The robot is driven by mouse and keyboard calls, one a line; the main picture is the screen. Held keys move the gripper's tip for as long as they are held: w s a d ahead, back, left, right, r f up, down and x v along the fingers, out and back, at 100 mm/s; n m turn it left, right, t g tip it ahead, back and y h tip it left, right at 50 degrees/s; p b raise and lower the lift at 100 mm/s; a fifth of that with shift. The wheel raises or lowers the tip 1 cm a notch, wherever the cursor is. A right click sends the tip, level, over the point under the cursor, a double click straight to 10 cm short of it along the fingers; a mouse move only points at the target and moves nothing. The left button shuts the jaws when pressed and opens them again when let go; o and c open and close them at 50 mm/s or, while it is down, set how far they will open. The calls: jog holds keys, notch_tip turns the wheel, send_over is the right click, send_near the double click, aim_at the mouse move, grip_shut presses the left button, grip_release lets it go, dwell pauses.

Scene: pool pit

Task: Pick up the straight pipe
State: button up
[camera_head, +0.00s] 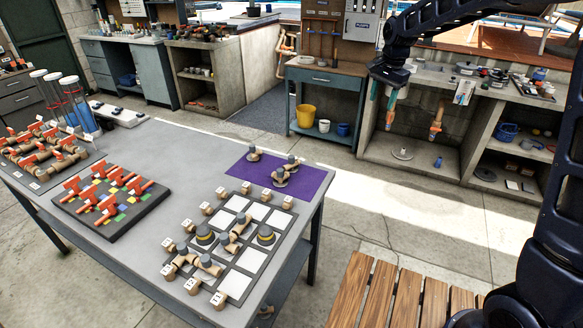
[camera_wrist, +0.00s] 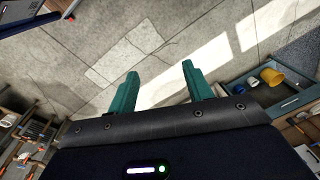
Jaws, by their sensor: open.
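My gripper (camera_head: 382,98) hangs at the upper right of the head view, apart from the table and its pipe pieces. Its two teal fingers are apart and empty; in the wrist view my gripper (camera_wrist: 161,70) has only concrete floor between the fingers. On the purple mat (camera_head: 310,182) lie a small pipe piece (camera_head: 253,154) at the back left and a larger grouping of pipe parts (camera_head: 284,172). More tan pipe pieces with grey caps (camera_head: 206,264) sit on the white-squared board (camera_head: 240,284). I cannot tell which piece is the straight pipe at this size.
The grey table (camera_head: 170,160) also holds a dark board with orange-handled pieces (camera_head: 110,195), a rack of pipes (camera_head: 45,155) and blue tubes (camera_head: 80,110). A slatted wooden bench (camera_head: 405,300) stands at the front. Workbenches line the back; the floor between is clear.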

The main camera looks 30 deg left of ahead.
jog(key=s+a+f+m, duration=0.1)
jog(key=a+f, duration=0.4)
jog(key=a, duration=0.4)
jog(key=s+a+f, duration=0.1)
jog(key=a+f, duration=0.4)
jog(key=a, duration=0.3)
jog(key=m+g+h, duration=0.1)
send_over(291, 156)
jog(key=f, duration=0.8)
jog(key=shift+s+a+f, duration=0.15)
jog(key=shift+s+f, duration=0.05)
jog(key=shift+f, duration=0.15)
jog(key=shift+a+f, duration=0.1)
jog(key=shift+f, duration=0.15)
notch_tip(291, 156, down, 5)
jog(key=shift+f, duration=0.15)
jog(key=shift+d+f, duration=0.2)
jog(key=shift+f, duration=1.1)
jog(key=shift+d+f, duration=0.2)
jog(key=shift+f, duration=1.1)
grip_shut()
